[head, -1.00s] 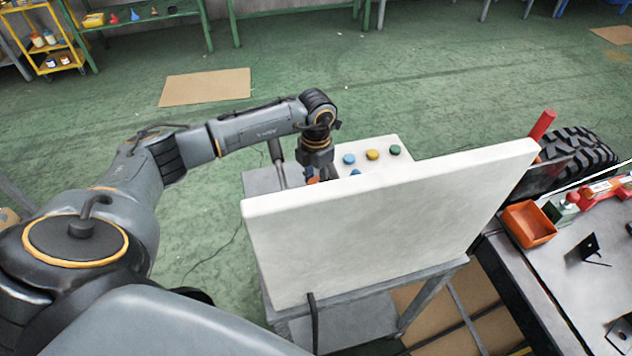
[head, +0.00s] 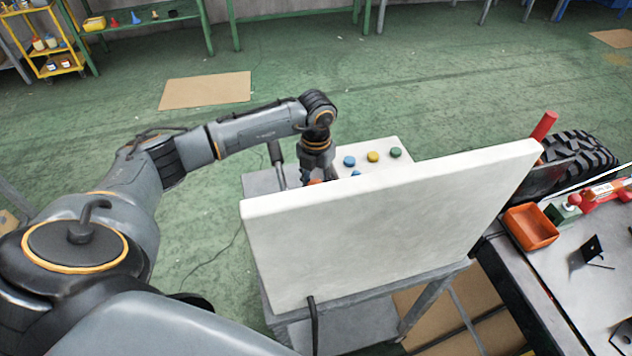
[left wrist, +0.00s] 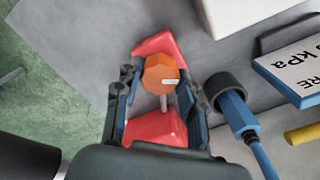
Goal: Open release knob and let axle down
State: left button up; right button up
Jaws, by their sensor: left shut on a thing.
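The release knob (left wrist: 161,74) is orange and faceted with a small white mark; it sits on a thin pale stem in the left wrist view. My left gripper (left wrist: 160,88) is shut on it, dark fingers at its left and right. Red pieces show above and below the knob. In the head view my left gripper (head: 317,178) reaches down behind the white panel (head: 385,225), with a bit of orange showing at the fingers. The panel hides the lower part. I cannot make out the axle. My right gripper is not in view.
A dark-handled lever (head: 276,160) stands left of the gripper. A white box with blue, yellow and green buttons (head: 373,157) is to its right. A black collar with a blue fitting (left wrist: 240,112) and a pressure label (left wrist: 292,68) lie close. A tyre (head: 580,158) is at right.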

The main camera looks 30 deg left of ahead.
pick_arm(q)
jog(key=o, duration=1.2)
notch_tip(320, 180, up, 12)
jog(key=shift+r, duration=0.1)
